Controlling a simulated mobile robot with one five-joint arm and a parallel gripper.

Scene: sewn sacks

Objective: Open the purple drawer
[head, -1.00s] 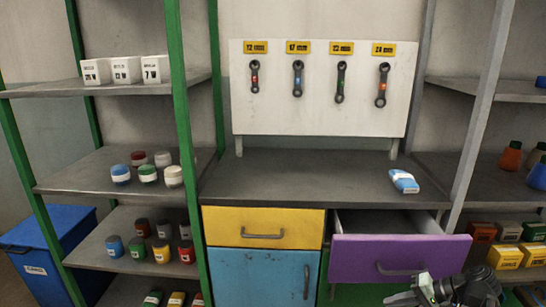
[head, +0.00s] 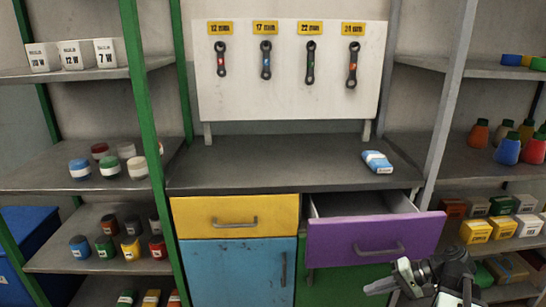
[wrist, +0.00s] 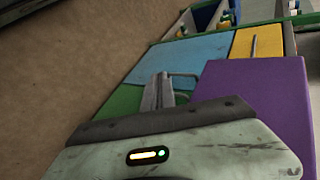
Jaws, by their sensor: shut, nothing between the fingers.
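The purple drawer (head: 375,236) stands pulled out of the cabinet in the head view, its interior showing behind the front panel. Its dark bar handle (head: 380,250) is on the front. The purple panel also fills the right of the wrist view (wrist: 252,105). My gripper (head: 382,284) is shut and empty, below and in front of the drawer handle, apart from it in the head view. In the wrist view its fingers (wrist: 159,90) are together, beside a grey loop handle (wrist: 185,76); contact there cannot be told.
A yellow drawer (head: 235,216) and a blue door (head: 238,272) are left of the purple drawer, both shut. A green door is below it, partly hidden. Shelves with jars and boxes stand on both sides.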

